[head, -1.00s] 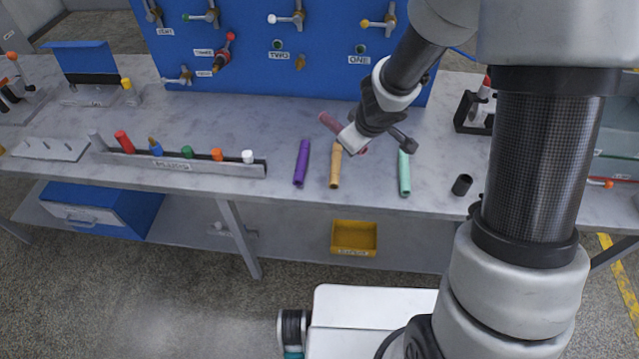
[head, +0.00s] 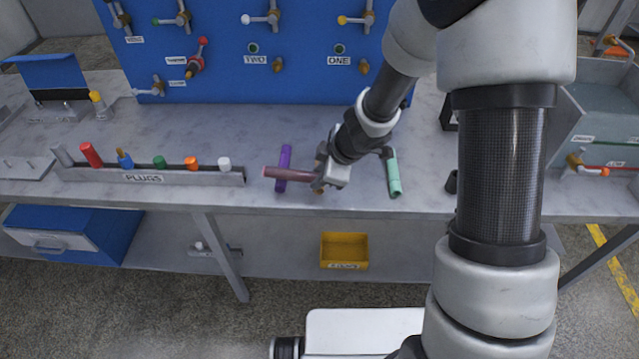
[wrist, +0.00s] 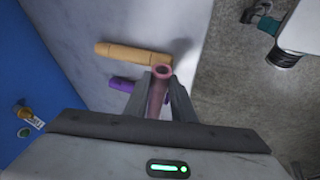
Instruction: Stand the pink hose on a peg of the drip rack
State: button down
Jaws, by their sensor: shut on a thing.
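The pink hose (head: 288,174) is held in my gripper (head: 328,172) above the bench. It sticks out to the left, about level, and crosses in front of the purple hose. In the wrist view, my gripper (wrist: 162,95) is shut around the pink hose (wrist: 158,92), with its open round end facing the camera. A grey plate with small upright pegs, which looks like the drip rack (head: 22,171), lies at the bench's far left, well away from my gripper. Its left end is cut off by the picture edge.
The purple hose (head: 284,158) and the tan hose (wrist: 130,54) lie under my gripper; a mint hose (head: 393,172) lies right. The plugs rack (head: 195,178), with several upright plugs, stands between my gripper and the peg plate. A blue tap panel (head: 225,75) rises behind.

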jog(key=shift+f, duration=0.2)
jog(key=shift+f, duration=0.1)
jog(key=shift+f, duration=0.4)
jog(key=c, duration=1.5)
grip_release()
